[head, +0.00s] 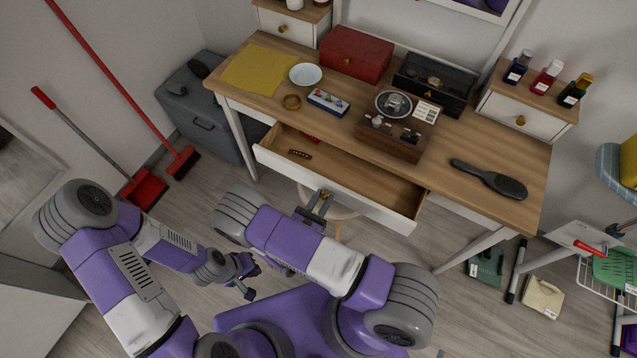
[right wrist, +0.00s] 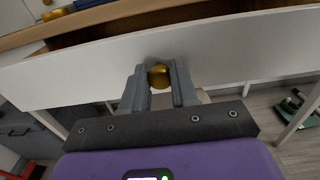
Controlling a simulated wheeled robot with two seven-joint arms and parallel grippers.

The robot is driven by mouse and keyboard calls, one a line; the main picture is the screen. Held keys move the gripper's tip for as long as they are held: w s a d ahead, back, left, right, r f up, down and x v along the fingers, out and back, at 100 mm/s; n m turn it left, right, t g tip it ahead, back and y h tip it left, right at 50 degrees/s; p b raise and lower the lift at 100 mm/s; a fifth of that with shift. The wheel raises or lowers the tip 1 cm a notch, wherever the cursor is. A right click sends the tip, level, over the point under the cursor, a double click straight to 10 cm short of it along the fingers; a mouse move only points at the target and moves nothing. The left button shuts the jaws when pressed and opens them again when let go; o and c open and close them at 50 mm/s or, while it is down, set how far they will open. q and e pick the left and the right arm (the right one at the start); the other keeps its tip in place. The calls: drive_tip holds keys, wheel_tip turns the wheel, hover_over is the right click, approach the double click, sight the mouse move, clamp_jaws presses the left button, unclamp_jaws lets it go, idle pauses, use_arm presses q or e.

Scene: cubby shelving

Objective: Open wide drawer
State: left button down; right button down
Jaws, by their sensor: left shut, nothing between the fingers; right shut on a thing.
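The wide drawer (head: 335,187) under the wooden desk is pulled out, with its white front towards me and its inside showing. A brown strap-like thing and a red thing lie in it. The drawer's gold knob (right wrist: 160,76) sits between the fingers of my right gripper (right wrist: 159,88), which is shut on it. In the head view my right gripper (head: 318,205) is at the middle of the drawer front. My left gripper (head: 250,282) is shut and empty, low over the floor, apart from the drawer.
The desk top holds a yellow cloth (head: 258,70), a plate (head: 305,74), a red box (head: 356,53), a wooden box with a dial (head: 397,135) and a hairbrush (head: 489,179). A grey chest (head: 205,122) stands left. A stool (head: 342,212) is below the drawer.

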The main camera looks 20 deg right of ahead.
drive_tip(key=shift+v, duration=2.9)
drive_tip(key=c, duration=0.9)
unclamp_jaws()
drive_tip(key=shift+r, duration=0.1)
wheel_tip(320, 180, up, 10)
drive_tip(key=p, duration=0.3)
